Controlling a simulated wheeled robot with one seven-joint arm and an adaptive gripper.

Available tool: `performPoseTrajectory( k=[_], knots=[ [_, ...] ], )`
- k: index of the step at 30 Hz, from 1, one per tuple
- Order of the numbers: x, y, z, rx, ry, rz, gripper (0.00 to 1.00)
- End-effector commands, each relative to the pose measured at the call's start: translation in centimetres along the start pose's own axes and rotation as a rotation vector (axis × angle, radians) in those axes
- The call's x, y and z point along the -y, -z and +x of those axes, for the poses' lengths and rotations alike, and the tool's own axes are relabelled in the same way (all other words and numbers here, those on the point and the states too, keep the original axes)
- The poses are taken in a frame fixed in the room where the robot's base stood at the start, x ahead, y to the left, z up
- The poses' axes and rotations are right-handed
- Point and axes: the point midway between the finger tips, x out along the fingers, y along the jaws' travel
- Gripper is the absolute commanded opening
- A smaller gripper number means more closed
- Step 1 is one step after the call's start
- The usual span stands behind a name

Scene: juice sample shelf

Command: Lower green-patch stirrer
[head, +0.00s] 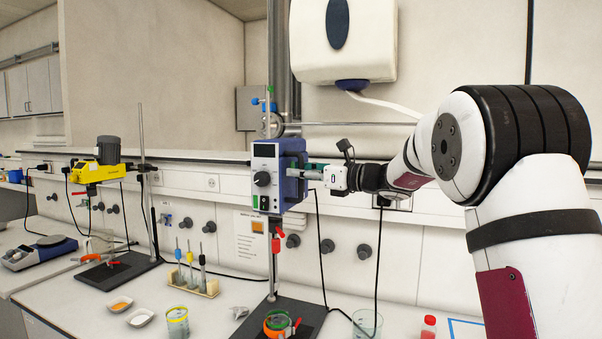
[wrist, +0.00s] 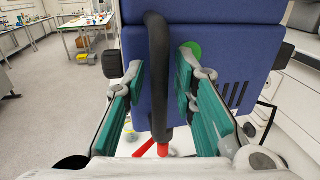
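The green-patch stirrer (head: 268,178) is a blue box with a pale front panel and a dark knob. It sits high on an upright rod above a dark base plate (head: 290,316). In the wrist view its blue body (wrist: 220,75) fills the middle, with a round green patch (wrist: 192,50) partly behind a fingertip. A black upright handle (wrist: 160,75) stands on that face. My gripper (head: 318,174) is at the stirrer's right side. In the wrist view my gripper (wrist: 160,80) is open, one green-padded finger on each side of the handle, with gaps showing.
A yellow stirrer (head: 98,170) is on another stand to the left. A tube rack (head: 194,287), beakers and a red-capped bottle (head: 428,327) stand on the bench. Black cables hang near the wall.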

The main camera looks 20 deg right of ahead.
Motion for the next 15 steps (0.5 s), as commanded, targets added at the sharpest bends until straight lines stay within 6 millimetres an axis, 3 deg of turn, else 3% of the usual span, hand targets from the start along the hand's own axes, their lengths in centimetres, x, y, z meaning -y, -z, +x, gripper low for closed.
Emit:
performPoseTrajectory(
  k=[3,15],
  knots=[
    [-0.01,-0.01,-0.01,0.000,0.000,0.000,0.00],
    [0.01,0.72,0.00,-0.001,-0.001,0.002,0.00]
  ],
)
